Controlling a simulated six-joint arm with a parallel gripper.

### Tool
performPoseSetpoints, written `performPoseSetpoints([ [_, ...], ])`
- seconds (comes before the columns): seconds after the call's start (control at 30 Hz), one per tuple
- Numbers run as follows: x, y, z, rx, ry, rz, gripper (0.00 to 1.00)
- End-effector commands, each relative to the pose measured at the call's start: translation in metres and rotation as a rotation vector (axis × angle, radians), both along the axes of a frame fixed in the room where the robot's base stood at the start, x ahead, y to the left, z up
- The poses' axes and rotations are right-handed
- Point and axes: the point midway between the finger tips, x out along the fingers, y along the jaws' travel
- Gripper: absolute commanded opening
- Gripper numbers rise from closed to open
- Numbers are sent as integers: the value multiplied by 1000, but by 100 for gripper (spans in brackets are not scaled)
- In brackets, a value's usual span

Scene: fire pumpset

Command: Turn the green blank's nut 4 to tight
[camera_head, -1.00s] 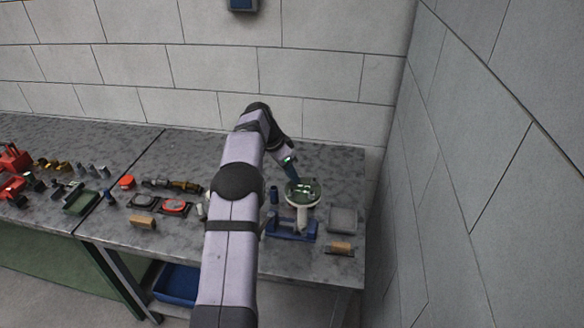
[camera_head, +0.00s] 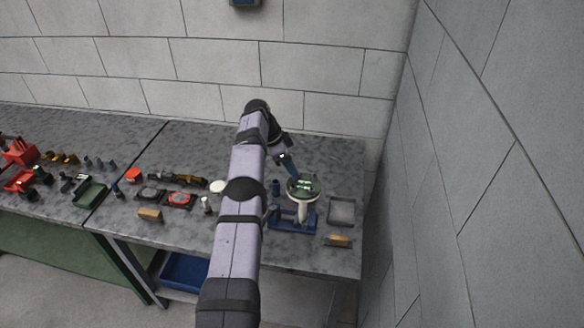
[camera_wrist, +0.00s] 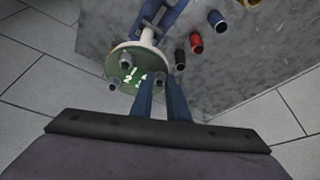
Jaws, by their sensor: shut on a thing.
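The green blank (camera_head: 311,184) is a round green disc on a white flange, held up on a blue stand (camera_head: 295,218) near the bench's right end. In the wrist view the disc (camera_wrist: 128,79) shows light digits and several grey studs or nuts around its rim. My gripper (camera_head: 294,178) reaches down onto the disc from behind and left. In the wrist view its blue fingers (camera_wrist: 160,80) are nearly together at the disc's rim beside the digit that looks like 4. They are shut on what seems to be nut 4, mostly hidden between the tips.
A grey tray (camera_head: 341,222) and a tan block (camera_head: 338,240) lie right of the stand. A dark blue cylinder (camera_head: 276,187) stands close on its left. In the wrist view, a red cylinder (camera_wrist: 195,43) stands among others near the fingers. A wall is at right.

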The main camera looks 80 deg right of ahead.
Motion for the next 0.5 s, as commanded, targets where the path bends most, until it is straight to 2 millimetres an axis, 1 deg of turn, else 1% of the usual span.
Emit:
performPoseSetpoints([
  [0.33, 0, 0, 1, -1, 1, -1, 0],
  [0.37, 0, 0, 1, -1, 1, -1, 22],
  [0.4, 0, 0, 1, -1, 1, -1, 31],
  [0.43, 0, 0, 1, 0, 1, 0, 34],
  [0.5, 0, 0, 1, 0, 1, 0, 34],
])
